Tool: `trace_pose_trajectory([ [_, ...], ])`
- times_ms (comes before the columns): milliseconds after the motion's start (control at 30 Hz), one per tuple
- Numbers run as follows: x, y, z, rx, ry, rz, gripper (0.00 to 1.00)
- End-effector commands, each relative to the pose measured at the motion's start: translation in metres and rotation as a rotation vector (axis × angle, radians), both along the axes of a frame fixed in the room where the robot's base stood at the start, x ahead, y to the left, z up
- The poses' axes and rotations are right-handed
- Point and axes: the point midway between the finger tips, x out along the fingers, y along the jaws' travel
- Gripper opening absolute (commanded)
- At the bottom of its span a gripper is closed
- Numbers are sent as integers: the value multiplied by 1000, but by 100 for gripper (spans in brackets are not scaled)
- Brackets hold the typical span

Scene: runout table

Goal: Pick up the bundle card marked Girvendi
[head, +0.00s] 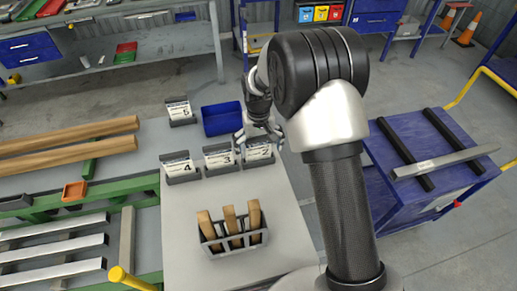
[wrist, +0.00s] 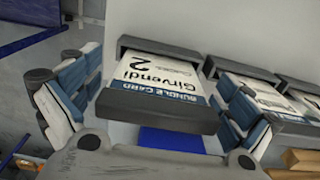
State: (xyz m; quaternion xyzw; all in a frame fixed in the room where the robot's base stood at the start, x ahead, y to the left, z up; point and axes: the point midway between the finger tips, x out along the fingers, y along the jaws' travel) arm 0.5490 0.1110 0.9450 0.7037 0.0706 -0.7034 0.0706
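The Girvendi bundle card (wrist: 160,72) is white with a blue band and a large 2. It sits in a dark grey holder (wrist: 150,108) in the wrist view. In the head view the card (head: 258,152) is at the right end of the front row, partly hidden by my arm. My gripper (wrist: 160,95) is open, one finger to the left and one to the right of the holder. Nothing is between the fingers that I can see gripped. In the head view my gripper (head: 257,135) is just behind that holder.
Holders marked 3 (head: 219,159) and 4 (head: 180,168) stand left of it, and one marked 5 (head: 180,111) farther back. A blue bin (head: 222,119) is behind the row. A rack (head: 236,241) with wooden pieces stands in front on the grey table (head: 185,255).

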Motion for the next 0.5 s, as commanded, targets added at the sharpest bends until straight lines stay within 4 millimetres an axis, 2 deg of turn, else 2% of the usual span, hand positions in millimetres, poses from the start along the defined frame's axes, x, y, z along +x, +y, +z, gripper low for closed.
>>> trace_pose_trajectory([
  [67, 0, 0, 0, 0, 0, 0, 91],
  [500, 0, 0, 0, 0, 0, 0, 62],
])
